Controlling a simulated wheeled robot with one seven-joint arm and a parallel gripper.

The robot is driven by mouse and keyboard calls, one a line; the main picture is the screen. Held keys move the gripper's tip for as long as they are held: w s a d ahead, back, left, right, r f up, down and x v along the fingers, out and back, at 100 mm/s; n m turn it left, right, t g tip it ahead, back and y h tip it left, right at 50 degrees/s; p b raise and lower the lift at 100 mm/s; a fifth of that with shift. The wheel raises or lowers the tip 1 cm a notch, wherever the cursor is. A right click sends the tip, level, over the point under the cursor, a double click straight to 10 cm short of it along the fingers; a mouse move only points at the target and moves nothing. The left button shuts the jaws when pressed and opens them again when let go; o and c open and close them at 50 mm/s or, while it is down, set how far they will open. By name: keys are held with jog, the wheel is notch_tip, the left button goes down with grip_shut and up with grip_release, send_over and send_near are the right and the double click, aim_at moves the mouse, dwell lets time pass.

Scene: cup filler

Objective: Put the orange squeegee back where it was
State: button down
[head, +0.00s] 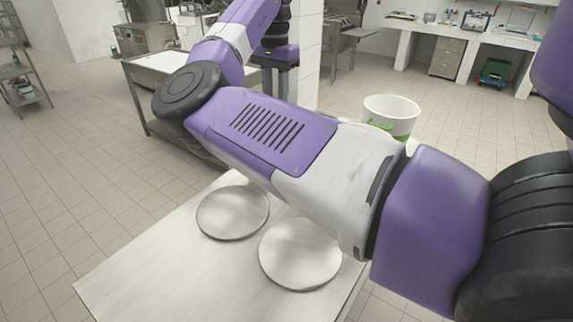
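I do not see the orange squeegee in the head view. My purple and white arm crosses the middle of the picture and hides part of the table and the floor behind it. I cannot make out my gripper or its fingers in this view, so what it holds does not show.
A pale metal table (150,262) stands in front, with two round metal discs (232,212) (300,254) on it. A white bucket with green parts (391,112) is beyond my arm. A side table (160,62) and a long white counter (470,36) stand farther back. Tiled floor at left is clear.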

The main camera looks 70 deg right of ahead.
notch_tip(320, 180, down, 17)
jog(key=shift+r+p, duration=0.1)
jog(key=shift+p, duration=0.7)
